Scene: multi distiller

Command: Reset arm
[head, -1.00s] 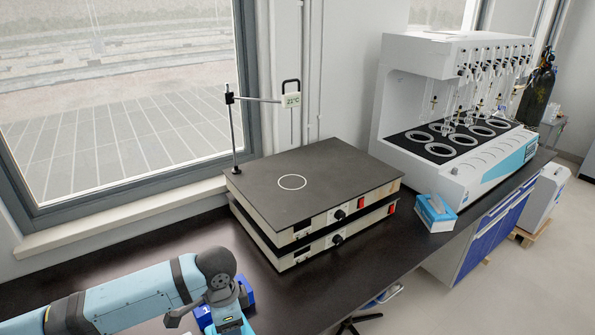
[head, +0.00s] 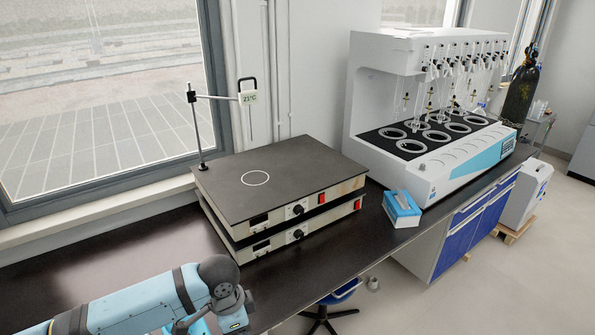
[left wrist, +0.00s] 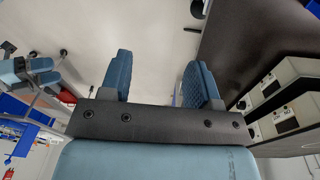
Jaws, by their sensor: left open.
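My left arm (head: 150,300) comes in at the lower left of the head view, over the front left of the dark bench. The gripper end is mostly cut off at the bottom edge there. In the left wrist view my left gripper (left wrist: 160,82) is open, its two blue padded fingers apart with nothing between them. Pale floor shows behind the fingers, with the dark bench edge to their right. My right gripper is not seen in the head view.
A tissue box (head: 401,209) and a white multi-position distiller (head: 430,120) stand to the right. A stool (head: 335,300) is below the front edge.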

